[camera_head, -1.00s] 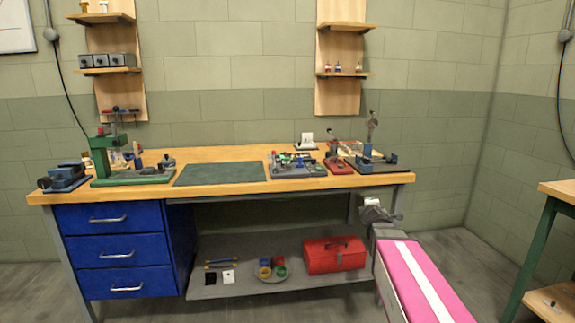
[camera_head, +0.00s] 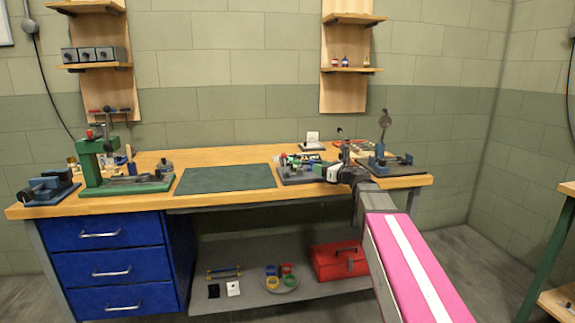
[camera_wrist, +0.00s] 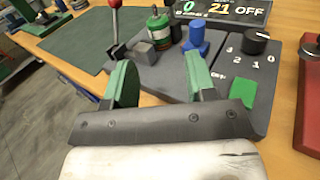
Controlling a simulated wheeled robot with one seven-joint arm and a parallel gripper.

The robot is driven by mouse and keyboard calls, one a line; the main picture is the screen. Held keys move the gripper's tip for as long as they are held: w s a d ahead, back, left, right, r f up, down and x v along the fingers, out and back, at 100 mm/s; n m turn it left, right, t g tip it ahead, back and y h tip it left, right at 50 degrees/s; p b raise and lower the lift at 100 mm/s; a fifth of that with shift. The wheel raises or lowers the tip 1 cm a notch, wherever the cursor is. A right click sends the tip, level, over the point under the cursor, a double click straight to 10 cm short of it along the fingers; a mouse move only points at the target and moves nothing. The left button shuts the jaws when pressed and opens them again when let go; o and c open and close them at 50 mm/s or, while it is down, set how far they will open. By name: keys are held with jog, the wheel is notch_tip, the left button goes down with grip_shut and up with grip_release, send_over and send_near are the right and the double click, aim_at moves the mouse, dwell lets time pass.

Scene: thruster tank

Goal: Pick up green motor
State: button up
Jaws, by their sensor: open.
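The green motor (camera_wrist: 158,34) shows in the wrist view as a small upright green cylinder with a dark, metallic top and a reddish band low down. It stands on a dark grey control panel (camera_wrist: 172,75), behind a grey block (camera_wrist: 145,52) and left of a blue knobbed part (camera_wrist: 196,38). My gripper (camera_wrist: 160,66) is open and empty, its two green-padded fingers apart and short of the motor. In the head view my gripper (camera_head: 335,173) is at the right front of the bench, beside the panel (camera_head: 290,178). The motor is too small there to tell for sure.
The panel also bears a red-knobbed lever (camera_wrist: 114,4), a black dial (camera_wrist: 257,40), a green button (camera_wrist: 243,95) and a display (camera_wrist: 222,9). A red part (camera_wrist: 308,100) stands at right. A bare green mat (camera_head: 226,179) lies left on the wooden bench (camera_head: 210,156).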

send_near(298, 160)
jog(key=x, duration=0.3)
jog(key=shift+w+f, duration=0.1)
jog(key=shift+w, duration=0.15)
jog(key=shift+r+x, duration=0.2)
jog(key=shift+x, duration=2.5)
jog(key=shift+s+a, duration=0.1)
jog(key=shift+s, duration=0.1)
jog(key=c, duration=0.8)
